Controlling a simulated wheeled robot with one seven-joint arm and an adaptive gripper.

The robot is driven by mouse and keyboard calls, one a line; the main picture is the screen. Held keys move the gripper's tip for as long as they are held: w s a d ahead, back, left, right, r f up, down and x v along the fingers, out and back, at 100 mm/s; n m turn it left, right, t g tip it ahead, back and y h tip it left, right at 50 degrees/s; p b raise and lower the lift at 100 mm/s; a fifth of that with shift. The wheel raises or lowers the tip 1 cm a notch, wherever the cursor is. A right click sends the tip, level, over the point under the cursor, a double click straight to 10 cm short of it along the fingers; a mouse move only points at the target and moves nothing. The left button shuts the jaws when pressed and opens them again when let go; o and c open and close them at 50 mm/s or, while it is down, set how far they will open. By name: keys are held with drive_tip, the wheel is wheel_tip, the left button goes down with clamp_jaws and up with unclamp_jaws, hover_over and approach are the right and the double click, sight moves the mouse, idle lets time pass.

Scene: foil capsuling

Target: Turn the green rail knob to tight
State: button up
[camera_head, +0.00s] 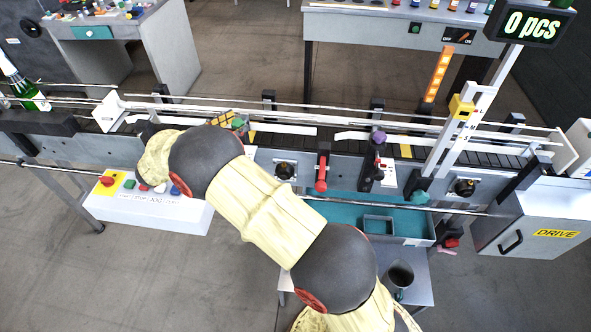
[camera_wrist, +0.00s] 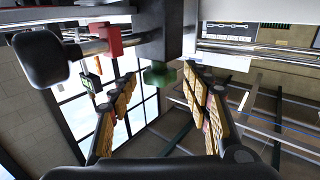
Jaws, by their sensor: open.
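The green rail knob (camera_wrist: 160,75) shows in the wrist view under a dark block on the rail hardware. The two fingers of my gripper (camera_wrist: 161,84), with tan segmented pads, are spread on its left and right. The knob sits between the fingertips, with gaps visible on both sides. In the head view my gripper (camera_head: 228,119) is at the conveyor's rails, partly hidden behind my own wrist, with a bit of green (camera_head: 239,124) beside its pads. No tight mark is readable.
A red clamp (camera_wrist: 108,39) and a black knob (camera_wrist: 41,59) are close on the left in the wrist view. In the head view, a red lever (camera_head: 321,172) and a purple-topped post (camera_head: 379,138) stand right of my arm. A button panel (camera_head: 140,209) lies below left.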

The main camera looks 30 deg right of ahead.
drive_tip(key=shift+s+d+f+n+t+y+b, duration=0.15)
drive_tip(key=shift+n+t+y+b, duration=0.75)
drive_tip(key=shift+t, duration=0.5)
drive_tip(key=shift+s+d+r+n+t+y+b, duration=0.15)
drive_tip(key=shift+n+t+y+b, duration=0.6)
drive_tip(key=shift+n+t, duration=0.55)
drive_tip(key=shift+s+f+n+t+y+b, duration=0.15)
drive_tip(key=shift+n+t+y+b, duration=0.65)
drive_tip(key=shift+t, duration=0.7)
drive_tip(key=n+t+y+b, duration=0.1)
drive_tip(key=y+b, duration=0.1)
drive_tip(key=n+t+y+b, duration=0.1)
drive_tip(key=n+y+b, duration=0.1)
drive_tip(key=n+t+y+b, duration=0.2)
drive_tip(key=shift+s+d, duration=0.2)
drive_tip(key=shift+d, duration=0.2)
drive_tip(key=shift+d+n+t+y+b, duration=0.1)
drive_tip(key=shift+n+t+y+b, duration=0.2)
drive_tip(key=shift+n+y+b, duration=0.5)
drive_tip(key=shift+d+r+n+t+y+p, duration=0.15)
drive_tip(key=shift+n+y+p, duration=0.45)
drive_tip(key=shift+y, duration=0.8)
drive_tip(key=shift+d+r+n+t+y+p, duration=0.15)
drive_tip(key=shift+n+y+p, duration=0.1)
drive_tip(key=shift+n+y, duration=0.9)
